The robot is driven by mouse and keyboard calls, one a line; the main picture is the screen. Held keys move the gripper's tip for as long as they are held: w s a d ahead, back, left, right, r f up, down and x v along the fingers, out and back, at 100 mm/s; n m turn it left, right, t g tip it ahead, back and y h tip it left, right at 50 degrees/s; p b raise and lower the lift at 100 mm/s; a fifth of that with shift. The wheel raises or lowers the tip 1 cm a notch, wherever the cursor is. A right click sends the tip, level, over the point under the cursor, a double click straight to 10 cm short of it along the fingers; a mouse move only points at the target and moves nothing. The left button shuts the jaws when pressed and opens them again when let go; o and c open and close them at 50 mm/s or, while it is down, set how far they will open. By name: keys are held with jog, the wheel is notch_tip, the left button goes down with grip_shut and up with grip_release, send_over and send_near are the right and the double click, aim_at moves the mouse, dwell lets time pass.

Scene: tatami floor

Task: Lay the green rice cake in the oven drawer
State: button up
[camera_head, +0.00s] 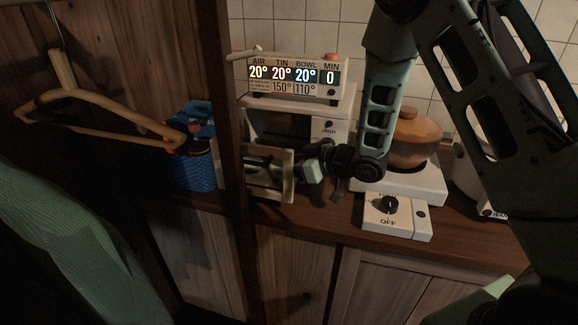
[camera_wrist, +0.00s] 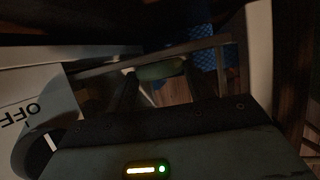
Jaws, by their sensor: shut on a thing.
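The oven (camera_head: 285,127) is a pale box on the counter under a lit display. Its drawer (camera_head: 289,178) is pulled out, with a pale rim; the rim also crosses the wrist view (camera_wrist: 235,62). My gripper (camera_wrist: 160,82) is shut on the green rice cake (camera_wrist: 161,70), a dull green rounded piece between the dark fingertips. In the head view my gripper reaches in from the right at the drawer, and I cannot make out the rice cake there. The wrist view is dark, so I cannot tell whether the cake touches the drawer floor.
The display (camera_head: 293,77) reads 20° three times and 0 MIN. A white burner (camera_head: 425,183) with a brown pot (camera_head: 408,140) and an OFF knob (camera_head: 389,205) stands right of the drawer. A dark wooden post (camera_head: 235,200) and a blue basket (camera_head: 192,170) are left. A hanger (camera_head: 90,95) hangs at left.

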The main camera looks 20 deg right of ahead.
jog(key=shift+f, duration=0.2)
jog(key=o, duration=1)
jog(key=shift+c, duration=0.2)
jog(key=shift+r, duration=0.2)
jog(key=shift+s+d+r, duration=0.1)
jog(key=v, duration=1.1)
jog(key=shift+s+d, duration=0.2)
jog(key=shift+s, duration=0.1)
jog(key=shift+r, duration=0.15)
